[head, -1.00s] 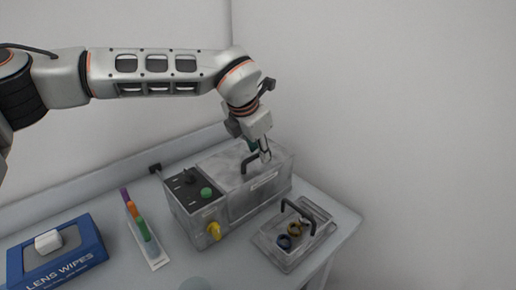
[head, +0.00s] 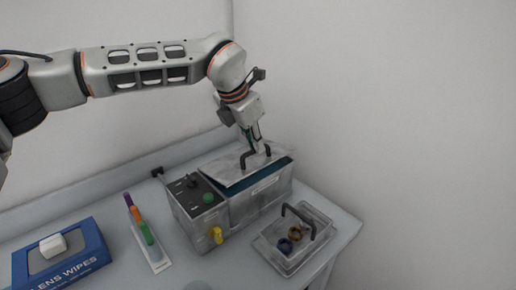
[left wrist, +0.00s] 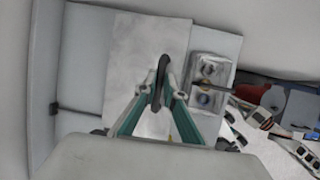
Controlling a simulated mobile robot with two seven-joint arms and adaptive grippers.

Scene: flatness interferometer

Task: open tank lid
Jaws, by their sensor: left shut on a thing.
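The tank (head: 258,200) is a grey metal box with a control panel on its left end. Its lid (head: 228,168) is raised and tilted, and a dark blue opening shows along the front right edge. The lid also fills the middle of the left wrist view (left wrist: 140,62). My left gripper (head: 256,146) is shut on the lid's black handle (head: 247,157), which also shows between the fingers in the left wrist view (left wrist: 160,80). My right gripper is not clearly in view.
A basket tray (head: 268,250) with a black handle and small rings stands in front right of the tank. Colored pens (head: 139,218) on a white card and a blue lens wipes box (head: 90,245) lie left. White walls close in behind and right.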

